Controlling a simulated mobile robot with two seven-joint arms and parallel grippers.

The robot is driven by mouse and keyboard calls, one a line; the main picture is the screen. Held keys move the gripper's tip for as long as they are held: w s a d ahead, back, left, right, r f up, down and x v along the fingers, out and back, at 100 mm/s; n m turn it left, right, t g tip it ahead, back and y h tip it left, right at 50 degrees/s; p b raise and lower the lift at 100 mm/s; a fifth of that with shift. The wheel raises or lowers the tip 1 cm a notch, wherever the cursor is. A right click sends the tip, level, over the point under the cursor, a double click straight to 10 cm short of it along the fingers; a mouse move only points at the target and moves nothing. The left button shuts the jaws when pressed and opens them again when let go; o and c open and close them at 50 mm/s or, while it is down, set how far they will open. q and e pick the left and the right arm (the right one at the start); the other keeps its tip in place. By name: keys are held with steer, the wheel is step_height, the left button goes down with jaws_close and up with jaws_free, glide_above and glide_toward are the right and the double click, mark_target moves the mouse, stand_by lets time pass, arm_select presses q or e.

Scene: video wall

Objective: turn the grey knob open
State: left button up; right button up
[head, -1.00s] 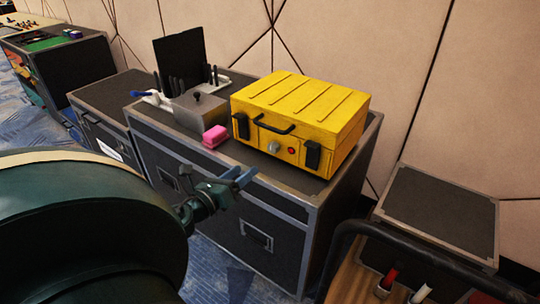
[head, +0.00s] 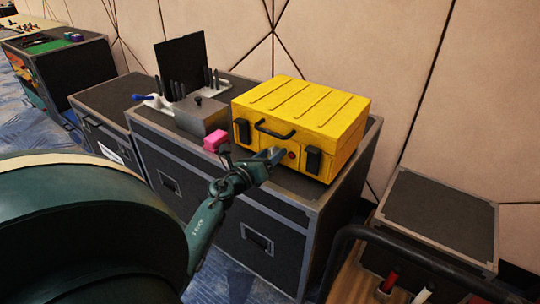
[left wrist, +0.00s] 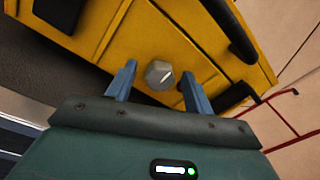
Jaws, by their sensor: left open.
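The grey knob (left wrist: 159,74) is on the front face of the yellow case (head: 300,108), which stands on a black flight case. In the left wrist view the knob is round-edged with a pale slanted mark. My left gripper (left wrist: 155,80) is open, with one blue-grey finger on each side of the knob. I cannot tell whether the fingers touch it. In the head view my left gripper (head: 271,156) is at the case front and hides the knob. My right gripper is not in view.
A red button (head: 291,154) is right of the gripper, between black latches. A pink block (head: 216,140) and a grey metal box (head: 201,115) stand to the left on the black flight case (head: 225,204). A cart with a dark rail (head: 400,247) is at lower right.

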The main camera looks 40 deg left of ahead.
arm_select(q)
steer(key=shift+c, duration=0.4)
steer(key=c, duration=0.9)
